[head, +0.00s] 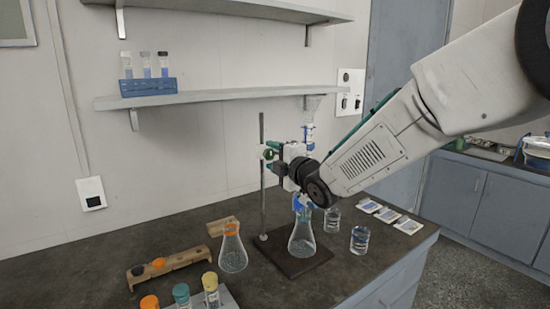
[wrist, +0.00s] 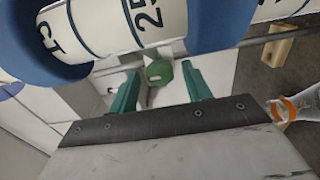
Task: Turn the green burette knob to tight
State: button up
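The green burette knob (wrist: 158,72) is a small, dark green faceted knob in the upper middle of the wrist view. In the head view a green round part (head: 268,154), seemingly this knob, shows beside the stand rod. My gripper (wrist: 160,76) is open, with one teal finger on each side of the knob and visible gaps on both sides. The knob lies about level with the fingertips; depth is hard to judge. In the head view my gripper (head: 277,163) reaches the stand from the right, and my arm hides part of the burette (head: 309,135).
An Erlenmeyer flask (head: 302,238) stands on the dark stand base (head: 292,262). An orange-ringed flask (head: 232,250) is to its left, and beakers (head: 360,240) to its right. A shelf (head: 230,98) runs behind.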

jog(key=c, duration=0.7)
jog(key=shift+m, duration=2.9)
jog(key=o, duration=0.9)
jog(key=shift+o, duration=0.2)
jog(key=v, duration=0.7)
jog(key=shift+s+d, duration=0.25)
jog(key=shift+s, duration=0.1)
